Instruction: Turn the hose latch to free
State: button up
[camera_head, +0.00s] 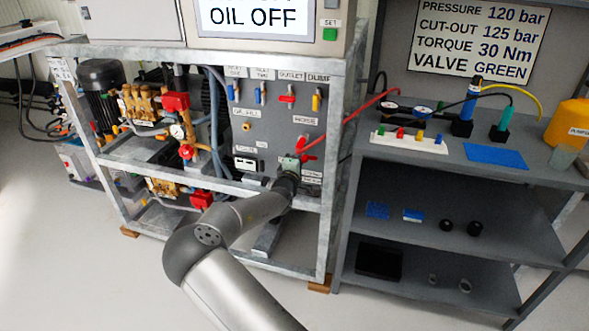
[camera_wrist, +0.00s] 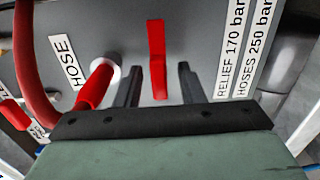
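The hose latch (camera_wrist: 157,58) is a flat red bar standing upright on the grey panel in the wrist view. The red hose plug (camera_wrist: 96,87) sits in a pale round port to its left, beside the HOSE label (camera_wrist: 64,62). My gripper (camera_wrist: 161,68) is open, with one dark finger on each side of the latch and a gap on both sides. Whether the fingertips reach around the latch in depth I cannot tell.
The red hose (camera_head: 350,115) runs from the panel toward the shelf (camera_head: 420,150) at right. The galvanized frame post (camera_head: 330,170) stands close right of my gripper. Coloured valve handles (camera_head: 287,98) line the panel top. Pumps with red and brass parts (camera_head: 150,105) stand at left.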

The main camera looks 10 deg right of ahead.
jog(key=p+v, duration=0.1)
jog(key=v, duration=1.6)
jog(key=shift+p, duration=0.4)
jog(key=shift+a+r, duration=0.1)
jog(key=s+d+f+m+g+y+p, duration=0.1)
jog(key=s+d+m+g+y+p, duration=0.35)
jog(key=s+m+g+p, duration=0.45)
jog(key=s+d+r+m+g+y+p, duration=0.2)
jog(key=s+r+g+p, duration=0.5)
jog(key=s+r, duration=1.9)
jog(key=s+m+y+p, duration=0.1)
jog(key=s+p, duration=0.1)
jog(key=p, duration=0.1)
jog(key=shift+m, duration=0.4)
